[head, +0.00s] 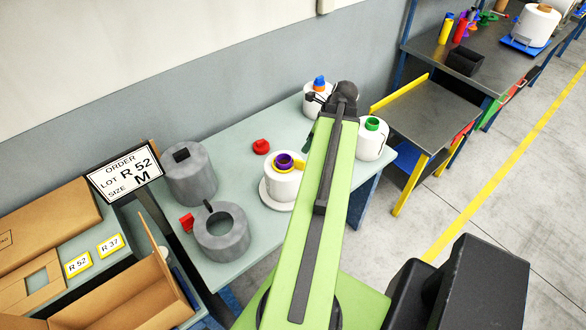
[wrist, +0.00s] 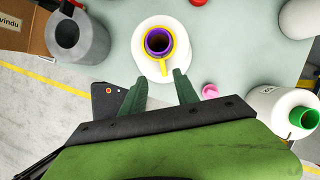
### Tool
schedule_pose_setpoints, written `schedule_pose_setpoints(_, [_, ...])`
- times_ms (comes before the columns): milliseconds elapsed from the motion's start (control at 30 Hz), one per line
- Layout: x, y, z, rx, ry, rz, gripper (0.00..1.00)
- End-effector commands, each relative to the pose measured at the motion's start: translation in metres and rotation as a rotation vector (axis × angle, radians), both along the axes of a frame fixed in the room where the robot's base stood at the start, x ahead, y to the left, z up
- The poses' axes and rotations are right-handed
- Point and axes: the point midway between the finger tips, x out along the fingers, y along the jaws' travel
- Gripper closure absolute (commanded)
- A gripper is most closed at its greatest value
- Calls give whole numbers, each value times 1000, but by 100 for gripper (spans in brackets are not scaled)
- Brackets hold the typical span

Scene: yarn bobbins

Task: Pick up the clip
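A yellow ring with a tab, probably the clip (head: 287,168), sits around the purple core on top of a white bobbin (head: 282,186). In the wrist view the yellow clip (wrist: 166,66) shows its tab pointing down, toward my fingers, and the white bobbin (wrist: 143,45) stands on a pale round base. My gripper (wrist: 160,76) is open, its two dark green fingers apart on either side of the bobbin's near edge, with nothing held. In the head view my green arm hides most of the gripper.
Grey cylinders (head: 190,173) (head: 221,235) stand at the table's left. A red piece (head: 261,146) lies near the middle. White bobbins with green (head: 371,140) and orange-and-blue (head: 318,98) tops stand at the right and back. A cardboard box (head: 130,300) is at lower left.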

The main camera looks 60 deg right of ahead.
Motion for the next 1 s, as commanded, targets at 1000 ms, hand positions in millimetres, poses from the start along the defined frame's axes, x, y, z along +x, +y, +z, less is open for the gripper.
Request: schedule_pose_setpoints(1000, [45,4,-126,0,1,-2,64])
